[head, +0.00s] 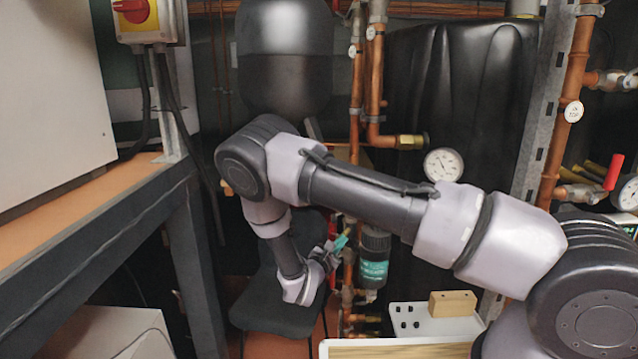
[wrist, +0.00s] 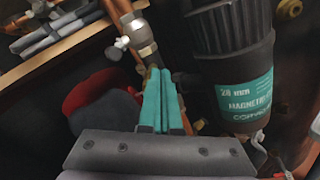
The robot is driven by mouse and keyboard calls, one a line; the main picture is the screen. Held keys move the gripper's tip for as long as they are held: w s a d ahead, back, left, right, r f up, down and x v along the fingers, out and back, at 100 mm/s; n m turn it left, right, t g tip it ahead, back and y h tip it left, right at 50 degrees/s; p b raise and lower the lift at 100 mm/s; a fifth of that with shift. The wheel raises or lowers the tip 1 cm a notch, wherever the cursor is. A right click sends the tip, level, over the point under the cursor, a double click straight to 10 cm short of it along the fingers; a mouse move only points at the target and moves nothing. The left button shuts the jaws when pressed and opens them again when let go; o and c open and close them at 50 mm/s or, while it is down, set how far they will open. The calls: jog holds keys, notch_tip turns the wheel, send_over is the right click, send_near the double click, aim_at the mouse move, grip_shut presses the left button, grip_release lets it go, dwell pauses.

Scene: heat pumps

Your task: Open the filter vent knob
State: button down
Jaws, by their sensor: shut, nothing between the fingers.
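The filter (head: 374,258) is a dark canister with a teal label, in the lower middle of the head view. It also shows large at the right of the wrist view (wrist: 233,60), with its label readable in part. A small pale fitting (head: 371,296) is at the filter's lower end. I cannot tell for sure which part is the vent knob. My gripper (head: 342,241) is just left of the filter. Its teal fingers (wrist: 156,78) are shut and empty, beside the canister and apart from it. Their tips are close to a metal pipe fitting in the wrist view.
A valve with a pale round end (wrist: 122,43) sits on the pipe near my fingertips. Copper pipes (head: 357,110) run down behind my arm. A pressure gauge (head: 443,165) and a white tray with a wooden block (head: 453,304) are to the right. A workbench (head: 95,210) stands left.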

jog(key=shift+w+d, duration=0.2)
jog(key=shift+w, duration=0.15)
jog(key=shift+w+a+f, duration=0.1)
jog(key=shift+a+f, duration=0.05)
jog(key=shift+a, duration=0.05)
dwell(0.5)
